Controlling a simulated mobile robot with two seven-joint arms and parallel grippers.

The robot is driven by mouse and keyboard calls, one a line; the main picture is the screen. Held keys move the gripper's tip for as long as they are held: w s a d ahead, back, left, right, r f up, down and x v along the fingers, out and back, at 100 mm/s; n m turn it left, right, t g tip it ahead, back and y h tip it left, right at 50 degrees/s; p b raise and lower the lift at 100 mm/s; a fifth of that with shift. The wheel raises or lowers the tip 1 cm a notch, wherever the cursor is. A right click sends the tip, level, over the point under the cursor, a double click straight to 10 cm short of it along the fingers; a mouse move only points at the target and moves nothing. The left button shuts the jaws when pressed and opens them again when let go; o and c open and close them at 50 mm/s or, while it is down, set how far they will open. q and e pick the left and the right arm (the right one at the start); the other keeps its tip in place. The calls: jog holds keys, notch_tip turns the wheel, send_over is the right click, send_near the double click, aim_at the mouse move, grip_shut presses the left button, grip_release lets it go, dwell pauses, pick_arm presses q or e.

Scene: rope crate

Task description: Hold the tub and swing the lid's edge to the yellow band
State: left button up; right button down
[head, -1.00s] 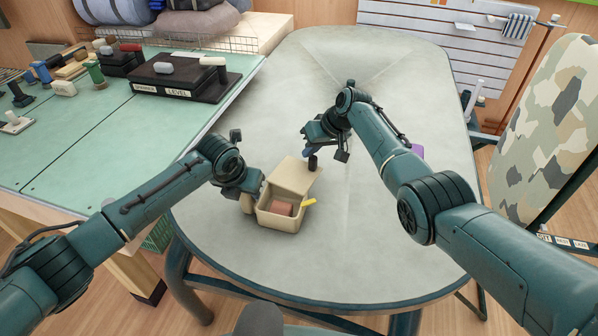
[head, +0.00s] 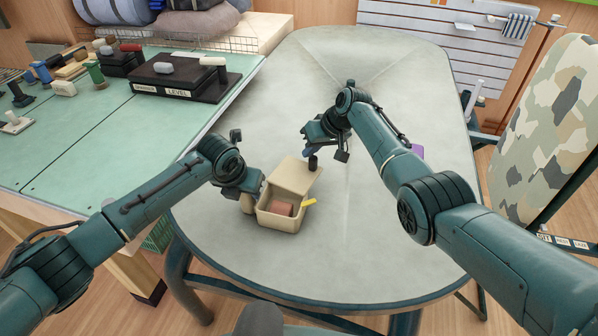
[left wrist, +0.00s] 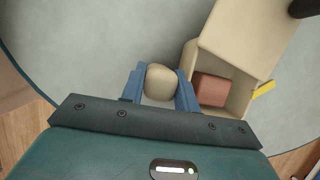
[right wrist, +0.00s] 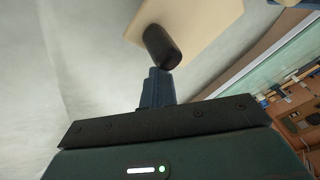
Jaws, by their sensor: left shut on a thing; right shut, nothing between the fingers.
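The beige tub (head: 279,222) stands on the grey table with a reddish-brown block (head: 283,208) inside. Its beige lid (head: 292,177) is swung part way open, and a dark knob (head: 313,163) stands at the lid's far right corner. The yellow band (head: 309,202) sticks out at the tub's right side, apart from the lid's edge. My left gripper (left wrist: 160,88) is shut on the tub's rounded beige handle (left wrist: 161,82), at the tub's left. My right gripper (right wrist: 158,88) is shut and empty, its fingertips beside the dark knob (right wrist: 161,46), seemingly touching it.
A green workbench (head: 85,150) with a black level block (head: 185,77) and small tools stands at the left. The table's far part and front right are clear.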

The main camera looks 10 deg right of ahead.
aim_at(314, 179)
pick_arm(q)
jog(key=shift+s+f, duration=0.25)
jog(key=shift+f, duration=0.05)
pick_arm(e)
jog(key=shift+s, duration=0.1)
jog(key=shift+s+d, duration=0.25)
jog(key=shift+s, duration=1.15)
jog(key=shift+s+d, duration=0.25)
jog(key=shift+s, duration=1.15)
jog(key=shift+s+d, duration=0.25)
jog(key=shift+s, duration=1.15)
jog(key=shift+w, duration=0.1)
jog(key=shift+r, duration=0.15)
jog(key=shift+r, duration=1.65)
jog(key=r, duration=0.1)
jog(key=w+r, duration=0.1)
jog(key=r, duration=0.1)
jog(key=shift+a+r, duration=0.1)
jog(key=shift+r, duration=0.05)
